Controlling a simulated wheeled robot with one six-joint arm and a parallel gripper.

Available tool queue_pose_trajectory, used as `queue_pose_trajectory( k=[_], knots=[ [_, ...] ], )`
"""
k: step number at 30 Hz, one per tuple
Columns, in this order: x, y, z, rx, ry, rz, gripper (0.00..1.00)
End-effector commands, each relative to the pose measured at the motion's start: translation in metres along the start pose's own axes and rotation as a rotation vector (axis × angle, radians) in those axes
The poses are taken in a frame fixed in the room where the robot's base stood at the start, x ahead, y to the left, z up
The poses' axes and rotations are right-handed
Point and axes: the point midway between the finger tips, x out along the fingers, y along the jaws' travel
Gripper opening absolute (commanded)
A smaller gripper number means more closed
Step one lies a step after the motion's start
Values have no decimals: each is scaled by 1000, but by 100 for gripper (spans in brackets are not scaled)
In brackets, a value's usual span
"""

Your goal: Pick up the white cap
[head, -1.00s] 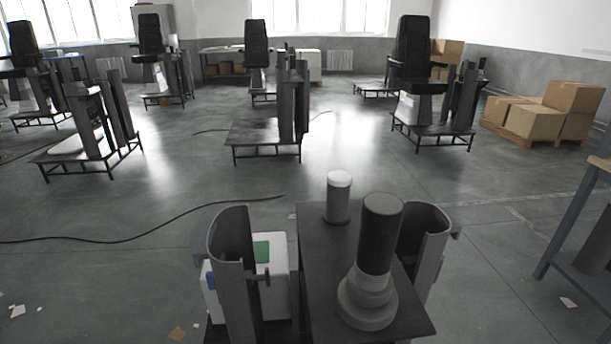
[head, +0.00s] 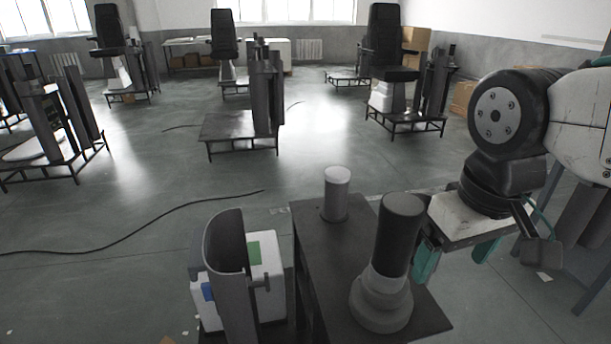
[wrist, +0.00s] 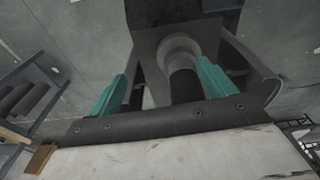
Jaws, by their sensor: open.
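The white cap (head: 337,175) sits on top of a short grey cylinder at the back of a dark platform (head: 318,245). My gripper (head: 455,262) is to the right of the platform, its two teal fingers pointing down. It is lower in the picture than the cap and apart from it. The gripper is open, with nothing visible held between the fingers. In the wrist view, the teal fingers (wrist: 162,72) stand wide apart, with the tall dark column showing between them. I cannot make out the cap in the wrist view.
The tall dark column (head: 398,235) on a grey round base stands at the platform's front, between my gripper and the cap. A curved grey shell (head: 225,265) and white box (head: 268,285) stand left. A blue-grey table frame is at right. Open floor lies behind.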

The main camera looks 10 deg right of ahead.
Motion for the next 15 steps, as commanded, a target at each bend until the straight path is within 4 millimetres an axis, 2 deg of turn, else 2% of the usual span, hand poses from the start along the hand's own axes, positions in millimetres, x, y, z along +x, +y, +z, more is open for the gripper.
queue_pose_trajectory(
  k=[5,9,15],
  knots=[
    [-24,-11,-31,-334,41,86,84],
    [-48,-28,-62,-674,82,182,84],
    [-76,-53,-101,-1043,121,310,84]
  ],
)
